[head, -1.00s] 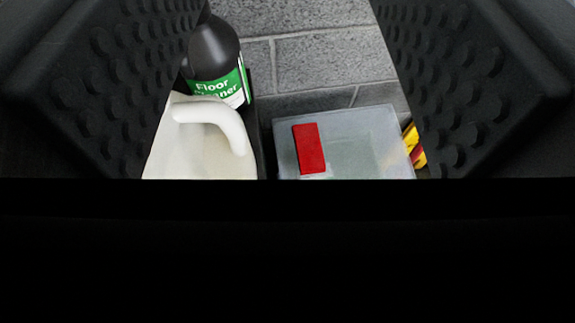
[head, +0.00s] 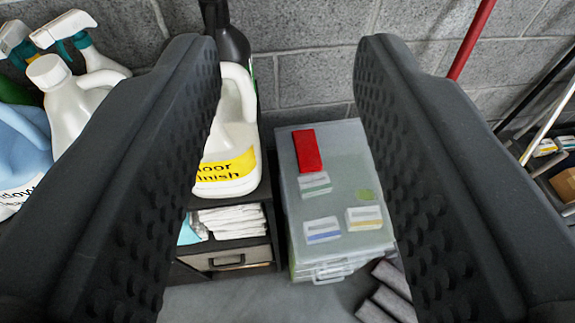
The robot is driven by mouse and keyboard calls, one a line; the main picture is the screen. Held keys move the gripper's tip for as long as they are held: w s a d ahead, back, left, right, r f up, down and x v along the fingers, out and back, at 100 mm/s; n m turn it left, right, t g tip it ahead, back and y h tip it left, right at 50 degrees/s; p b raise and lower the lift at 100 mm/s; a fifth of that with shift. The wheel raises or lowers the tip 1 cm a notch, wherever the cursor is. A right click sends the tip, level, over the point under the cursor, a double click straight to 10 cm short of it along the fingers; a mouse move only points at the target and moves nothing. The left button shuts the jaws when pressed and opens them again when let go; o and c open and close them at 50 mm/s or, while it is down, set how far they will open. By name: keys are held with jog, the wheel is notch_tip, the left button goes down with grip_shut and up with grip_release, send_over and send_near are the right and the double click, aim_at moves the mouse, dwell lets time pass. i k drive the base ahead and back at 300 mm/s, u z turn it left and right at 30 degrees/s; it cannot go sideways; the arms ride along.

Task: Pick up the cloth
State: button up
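A stack of folded white cloth (head: 233,223) lies in an open slot of a dark cabinet (head: 262,187), low and left of centre in the head view. A light blue piece (head: 191,229), perhaps cloth too, shows beside it, partly hidden by my left finger. My gripper (head: 287,70) is open, its two dark studded fingers wide apart with nothing held between them. The cloth stack shows between the fingers in the picture, apart from them and farther away.
A white floor finish jug (head: 228,170) stands on the cabinet above the cloth. Right of it is a translucent box (head: 346,185) with a red block (head: 307,151) on its lid. Spray bottles (head: 80,50) stand left. A red pole (head: 473,40) leans at right. Grey rolls (head: 385,300) lie low.

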aim_at(304, 142)
jog(key=z, duration=0.2)
jog(key=i, duration=0.9)
jog(key=u, duration=0.1)
